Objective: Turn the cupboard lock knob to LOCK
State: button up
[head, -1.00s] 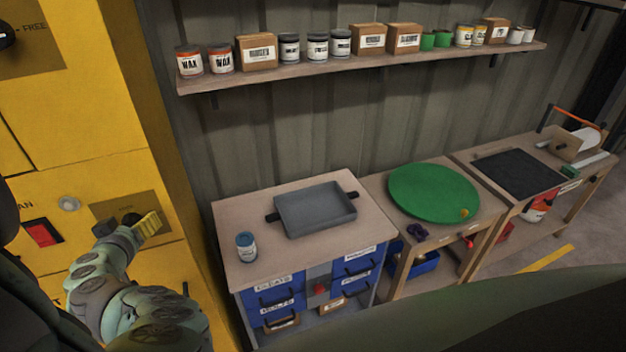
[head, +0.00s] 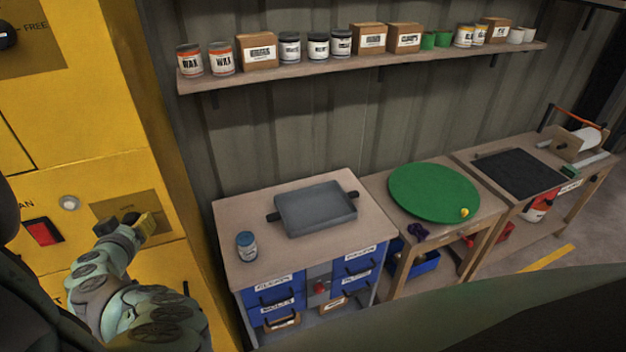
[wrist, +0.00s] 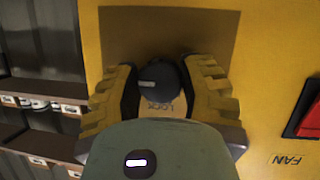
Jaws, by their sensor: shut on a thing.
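The round black cupboard lock knob (wrist: 163,82) is on a dark plate (wrist: 165,30) on a yellow cupboard front. A short pale mark on the knob lies roughly level, left of its middle, in the wrist view. The word LOCK is upside down just below the knob there. My gripper (wrist: 160,74) is shut on the knob, with one yellow finger at each side. In the head view my gripper (head: 143,223) is at the plate (head: 115,208) and mostly hides the knob.
A red switch (head: 44,231) marked FAN and a round grey button (head: 69,202) are left of the plate. Another knob (head: 5,36) with the word FREE is higher up. A bench with a grey tray (head: 315,208) stands to the right.

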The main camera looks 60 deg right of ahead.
jog(key=shift+c, duration=0.5)
jog(key=shift+f, duration=0.1)
jog(key=shift+b, duration=0.35)
jog(key=shift+f+b, duration=0.15)
jog(key=shift+b, duration=0.15)
jog(key=n+b, duration=0.1)
jog(key=b, duration=0.1)
jog(key=n+h+b, duration=0.1)
jog(key=b, duration=0.1)
jog(key=shift+f+g, duration=0.25)
jog(key=shift+g, duration=0.05)
jog(key=n+h+b, duration=0.2)
jog(key=n+b, duration=0.1)
jog(key=b, duration=0.3)
jog(key=shift+n, duration=0.3)
jog(key=n+h+b, duration=0.2)
jog(key=n+b, duration=0.2)
jog(key=b, duration=0.2)
jog(key=shift+r+h, duration=0.1)
jog(key=shift+h, duration=0.2)
jog(key=shift+s+d+r+n+t+h+b, duration=0.15)
jog(key=shift+n+t+h+b, duration=0.15)
jog(key=shift+n+b, duration=0.7)
jog(key=shift+w+a+r+n+t+h+b, duration=0.25)
jog(key=shift+n+b, duration=0.35)
jog(key=shift+n, duration=0.8)
jog(key=shift+s+d, duration=0.2)
